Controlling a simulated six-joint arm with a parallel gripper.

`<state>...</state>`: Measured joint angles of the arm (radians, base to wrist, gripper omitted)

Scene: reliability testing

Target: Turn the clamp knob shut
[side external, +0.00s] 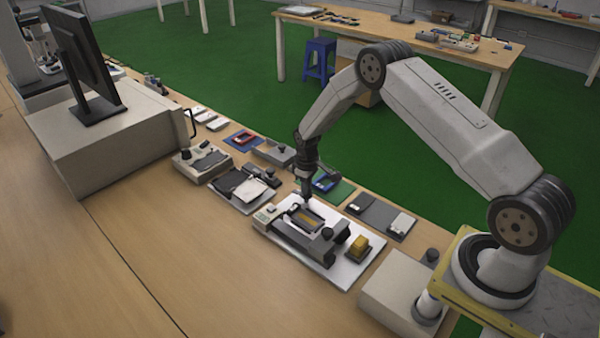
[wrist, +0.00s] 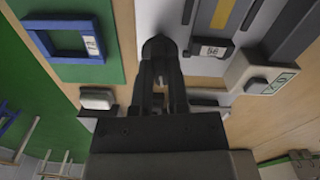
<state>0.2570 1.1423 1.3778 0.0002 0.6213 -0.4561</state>
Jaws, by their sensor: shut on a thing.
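The test fixture sits on a white base plate (side external: 345,274) in the side view, with a dark clamp bar (side external: 315,247) along its near side and a yellow-brown strip in the middle. My gripper (side external: 307,203) points down at the fixture's far edge. In the wrist view my gripper (wrist: 158,58) is shut on a dark rounded knob (wrist: 158,44), which the fingers partly cover. The knob's turn angle cannot be told. The fixture's yellow strip (wrist: 223,14) and a dark block labelled 56 (wrist: 211,50) show to the right.
A yellow block on a dark holder (side external: 358,246) stands right of the fixture. A dark tray with white parts (side external: 380,217) lies behind it. A blue frame (wrist: 65,38) lies on a green mat. Other fixtures line the bench to the left; the wooden front (side external: 200,255) is clear.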

